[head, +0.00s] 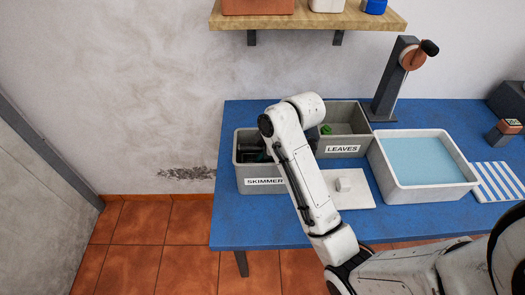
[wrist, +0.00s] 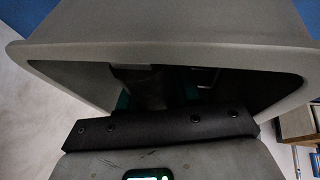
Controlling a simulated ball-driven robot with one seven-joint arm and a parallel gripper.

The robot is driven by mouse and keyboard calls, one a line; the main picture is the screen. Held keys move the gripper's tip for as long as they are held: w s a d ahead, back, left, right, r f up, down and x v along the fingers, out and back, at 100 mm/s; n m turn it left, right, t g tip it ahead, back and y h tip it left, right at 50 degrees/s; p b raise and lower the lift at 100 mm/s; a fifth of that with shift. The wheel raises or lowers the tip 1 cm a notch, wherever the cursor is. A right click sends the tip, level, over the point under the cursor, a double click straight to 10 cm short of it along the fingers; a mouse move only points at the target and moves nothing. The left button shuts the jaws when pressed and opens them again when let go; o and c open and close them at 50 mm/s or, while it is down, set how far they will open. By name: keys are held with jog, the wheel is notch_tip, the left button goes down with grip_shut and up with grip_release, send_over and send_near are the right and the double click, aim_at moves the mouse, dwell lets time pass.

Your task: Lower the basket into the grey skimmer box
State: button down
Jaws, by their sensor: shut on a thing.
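The grey skimmer box (head: 265,185), labelled SKIMMER, stands at the left end of the blue table. My gripper reaches down into its opening and is mostly hidden behind my arm in the head view. In the wrist view the box's pale rim (wrist: 60,48) curves across the picture, and my gripper (wrist: 158,92) points into the dark inside. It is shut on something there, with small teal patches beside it. The basket cannot be made out clearly in the shadow. I cannot tell whether it rests on the bottom.
The grey LEAVES box (head: 345,142) with a green thing in it stands beside the skimmer box. A pale lid with a knob (head: 352,196) lies in front. A water tub (head: 428,192), a striped cloth (head: 497,182) and a dark post (head: 390,85) are to the right.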

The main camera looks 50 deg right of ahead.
jog(key=shift+f+b, duration=0.3)
jog(key=shift+f, duration=0.35)
jog(key=c, duration=0.7)
grip_release()
jog(key=p+v, duration=0.3)
jog(key=v, duration=0.8)
jog(key=shift+p, duration=0.4)
jog(key=shift+w+f, duration=0.1)
jog(key=shift+w, duration=0.05)
